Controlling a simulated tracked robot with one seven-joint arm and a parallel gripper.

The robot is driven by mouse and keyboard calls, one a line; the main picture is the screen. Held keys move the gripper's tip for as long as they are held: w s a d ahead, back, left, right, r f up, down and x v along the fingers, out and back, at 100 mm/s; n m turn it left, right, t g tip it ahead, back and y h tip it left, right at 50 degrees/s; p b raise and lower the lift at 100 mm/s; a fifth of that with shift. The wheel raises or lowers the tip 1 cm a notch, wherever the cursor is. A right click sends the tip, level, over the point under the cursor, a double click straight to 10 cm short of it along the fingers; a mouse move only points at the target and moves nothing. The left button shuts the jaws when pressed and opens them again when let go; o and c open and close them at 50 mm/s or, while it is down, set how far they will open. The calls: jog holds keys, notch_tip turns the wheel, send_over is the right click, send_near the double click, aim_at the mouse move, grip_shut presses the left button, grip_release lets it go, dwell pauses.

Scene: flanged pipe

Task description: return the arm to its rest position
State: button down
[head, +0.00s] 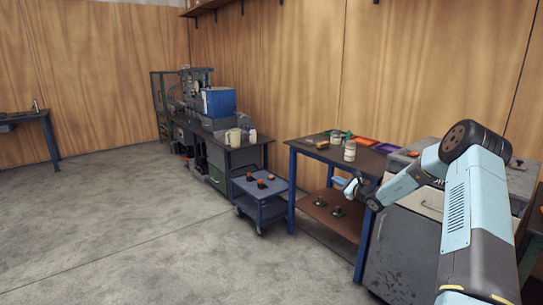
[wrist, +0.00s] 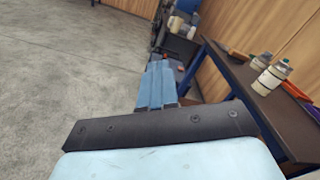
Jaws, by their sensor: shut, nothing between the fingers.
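My arm (head: 470,200) rises at the right of the head view, bends at a dark elbow joint and slopes down to the left. My gripper (head: 341,182) is at its end, in front of the blue-framed table and away from the things on it. In the wrist view, the gripper's blue fingers (wrist: 158,70) lie side by side, shut and empty. The table (wrist: 285,120) shows to their right, with a gap between.
The blue-framed table (head: 310,152) holds jars (head: 350,151) and coloured trays (head: 366,141). A grey cabinet (head: 405,250) stands beside my arm. A blue cart (head: 262,208) and a workbench (head: 238,153) stand farther back. The concrete floor (head: 120,230) at left is clear.

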jog(key=s+a+r+n+g+y, duration=0.2)
jog(key=s+a+r+n+g, duration=0.4)
jog(key=s+a+r+n, duration=0.45)
jog(key=s+a+r+n+g+h, duration=0.1)
jog(key=s+a+r+n+g, duration=0.15)
jog(key=s+r, duration=0.4)
jog(key=s+a+r+n+g+h, duration=0.2)
jog(key=s+a+r, duration=0.15)
jog(key=s, duration=0.65)
jog(key=s+d+r+n+h, duration=0.1)
jog(key=s+d+n+h, duration=0.1)
jog(key=s, duration=0.9)
jog(key=s+d+r+n+t+h, duration=0.1)
jog(key=s+d+r+n+h, duration=0.1)
jog(key=s, duration=1)
jog(key=s+d+r+n+h, duration=0.2)
jog(key=s+d+h, duration=0.3)
jog(key=s, duration=0.7)
jog(key=shift+s+d+n+t, duration=0.2)
jog(key=shift+d+n+t, duration=0.15)
jog(key=shift+d+n, duration=0.5)
jog(key=shift+r, duration=0.1)
